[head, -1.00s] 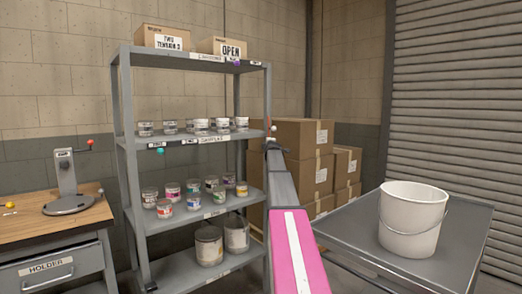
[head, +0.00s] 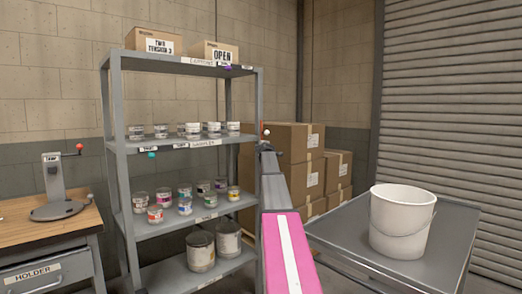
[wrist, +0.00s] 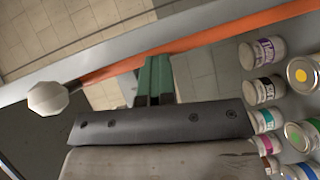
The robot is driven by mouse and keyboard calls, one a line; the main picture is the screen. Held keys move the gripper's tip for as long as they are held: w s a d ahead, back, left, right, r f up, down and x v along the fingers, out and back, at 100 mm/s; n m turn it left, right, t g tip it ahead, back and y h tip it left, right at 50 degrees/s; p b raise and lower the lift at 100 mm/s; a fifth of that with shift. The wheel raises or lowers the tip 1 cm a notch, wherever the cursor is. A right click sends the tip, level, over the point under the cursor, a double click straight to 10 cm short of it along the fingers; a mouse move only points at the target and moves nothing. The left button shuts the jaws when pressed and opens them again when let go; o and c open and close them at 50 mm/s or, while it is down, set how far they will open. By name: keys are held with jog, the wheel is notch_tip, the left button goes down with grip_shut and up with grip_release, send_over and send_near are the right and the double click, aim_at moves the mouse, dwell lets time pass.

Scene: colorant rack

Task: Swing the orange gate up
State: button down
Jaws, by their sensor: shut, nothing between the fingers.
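The orange gate (wrist: 200,46) shows in the wrist view as a long orange bar. It slants from the left middle up to the upper right, along a grey edge. A white faceted knob (wrist: 48,98) sits near its left end. My gripper (wrist: 155,66) has its green fingers together with nothing between them. The fingertips overlap the bar in the picture; I cannot tell whether they touch it. In the head view my arm reaches to the rack's right side, and I cannot make out the gate or fingers clearly.
The grey rack (head: 112,160) holds several small cans on its shelves and boxes on top. More cans (wrist: 262,90) line the right of the wrist view. Cardboard boxes (head: 290,150) stand behind my arm. A white bucket (head: 400,222) stands on a grey table (head: 345,230) at right.

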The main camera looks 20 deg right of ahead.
jog(key=s+a, duration=0.6)
jog(key=s, duration=0.5)
jog(key=shift+s+f, duration=0.15)
jog(key=shift+s, duration=0.15)
jog(key=shift+a, duration=0.1)
jog(key=s+a+f+m+g+y, duration=0.1)
jog(key=s+a+f+m+g, duration=0.15)
jog(key=s+a+f, duration=0.6)
jog(key=s+a+f+m+g+y, duration=0.1)
jog(key=a+f+m+g+y, duration=0.15)
jog(key=a+f, duration=0.75)
jog(key=s+a+f+m+g+y, duration=0.1)
jog(key=s+a+f+g, duration=0.3)
jog(key=f, duration=1.1)
jog(key=s+a+f+m+g, duration=0.2)
jog(key=s+f, duration=0.4)
jog(key=s, duration=0.3)
jog(key=s+a+f+m+g, duration=0.3)
jog(key=s+a+f, duration=0.2)
jog(key=s, duration=0.5)
jog(key=s+a+f+m+g, duration=0.2)
jog(key=s+a+f, duration=0.1)
jog(key=s+f, duration=0.4)
jog(key=s, duration=0.3)
jog(key=shift+a+m, duration=0.3)
jog(key=shift+a, duration=0.1)
jog(key=shift+d, duration=0.1)
